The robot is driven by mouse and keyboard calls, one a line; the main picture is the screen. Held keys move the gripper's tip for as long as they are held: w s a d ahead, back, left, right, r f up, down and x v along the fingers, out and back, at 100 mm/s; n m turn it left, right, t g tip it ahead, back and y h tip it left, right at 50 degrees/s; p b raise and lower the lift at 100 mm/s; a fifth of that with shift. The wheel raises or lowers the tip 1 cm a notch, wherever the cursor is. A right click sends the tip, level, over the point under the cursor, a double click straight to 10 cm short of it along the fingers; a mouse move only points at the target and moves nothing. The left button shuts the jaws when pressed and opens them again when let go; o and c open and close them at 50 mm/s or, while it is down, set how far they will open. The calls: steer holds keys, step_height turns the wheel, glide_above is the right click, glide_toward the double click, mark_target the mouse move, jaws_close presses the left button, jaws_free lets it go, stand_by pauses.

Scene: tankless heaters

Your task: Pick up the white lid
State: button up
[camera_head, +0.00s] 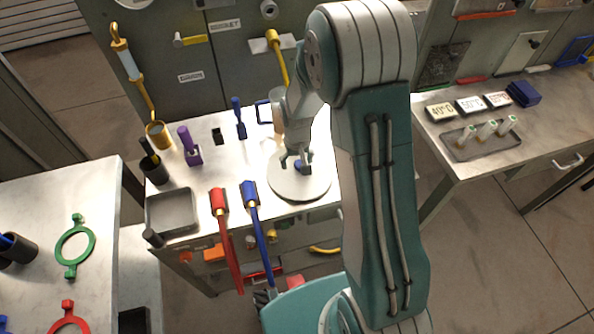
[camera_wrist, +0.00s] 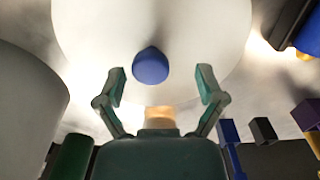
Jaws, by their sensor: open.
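The white lid (camera_head: 283,187) is a flat round disc with a blue knob (camera_head: 303,167), lying on the middle table. My gripper (camera_head: 296,161) is over the lid, close to the knob, and partly covers it in the head view. In the wrist view the lid (camera_wrist: 205,40) fills the upper middle, with the blue knob (camera_wrist: 151,66) near its centre. My open gripper (camera_wrist: 160,85) has one finger on each side of the knob, with gaps on both sides. Nothing is held.
Red (camera_head: 219,201) and blue (camera_head: 250,194) handled tools lie left of the lid. A grey tray (camera_head: 153,228), a dark cup (camera_head: 153,171) and a purple object (camera_head: 190,148) stand farther left. A wall panel with a yellow handle (camera_head: 277,58) rises behind. The right table has a tray (camera_head: 460,150).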

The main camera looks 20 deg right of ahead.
steer(key=shift+d+f, duration=0.2)
steer(key=shift+f, duration=0.4)
steer(key=shift+d+f, duration=0.2)
steer(key=shift+d, duration=0.25)
steer(key=shift+a, duration=0.25)
jaws_close()
steer(key=shift+a, duration=0.15)
steer(key=shift+d+r, duration=0.15)
steer(key=shift+d, duration=0.05)
